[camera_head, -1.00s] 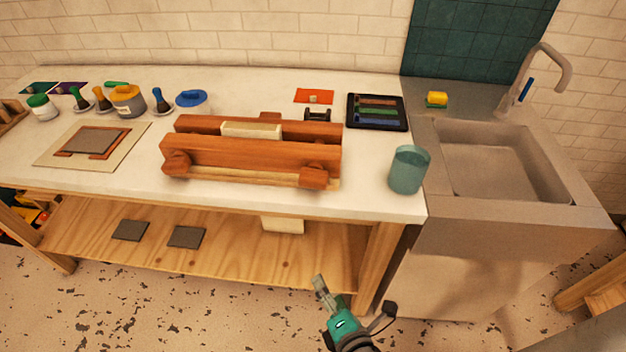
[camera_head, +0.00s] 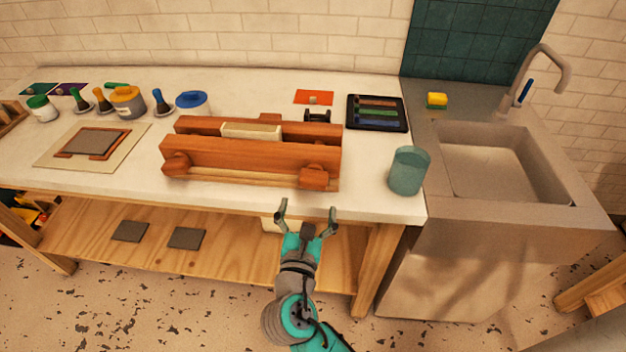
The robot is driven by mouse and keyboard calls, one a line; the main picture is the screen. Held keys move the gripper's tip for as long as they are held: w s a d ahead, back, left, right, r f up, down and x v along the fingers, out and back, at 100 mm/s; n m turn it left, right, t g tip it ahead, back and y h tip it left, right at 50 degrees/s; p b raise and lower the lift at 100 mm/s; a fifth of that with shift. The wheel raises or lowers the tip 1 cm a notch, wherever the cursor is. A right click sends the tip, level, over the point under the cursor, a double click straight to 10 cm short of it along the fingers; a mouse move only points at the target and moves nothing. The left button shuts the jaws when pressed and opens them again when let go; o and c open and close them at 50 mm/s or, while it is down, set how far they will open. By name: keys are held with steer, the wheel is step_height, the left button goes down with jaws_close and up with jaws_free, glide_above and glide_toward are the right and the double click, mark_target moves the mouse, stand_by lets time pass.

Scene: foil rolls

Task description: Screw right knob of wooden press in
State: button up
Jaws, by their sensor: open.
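The wooden press (camera_head: 240,155) lies on the white worktop, with two long reddish-brown bars and a pale block (camera_head: 251,131) between them. Its right knob (camera_head: 313,178) sticks out of the front bar near the right end. The left knob (camera_head: 177,164) is at the other end of the same bar. My gripper (camera_head: 307,208) is open and empty, its two fingers spread and pointing toward the press. In the picture it is just below the right knob, apart from it, in front of the table's front edge.
A teal cup (camera_head: 408,171) stands right of the press near the front edge. A black tray (camera_head: 377,113) with coloured bars lies behind. Jars and brushes stand at the left. A sink (camera_head: 500,165) is at the right. The worktop between press and cup is clear.

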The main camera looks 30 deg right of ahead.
mark_target(312, 186)
steer(key=x, duration=0.8)
steer(key=shift+w+d, duration=0.1)
steer(key=shift+w, duration=0.05)
steer(key=c, duration=1.1)
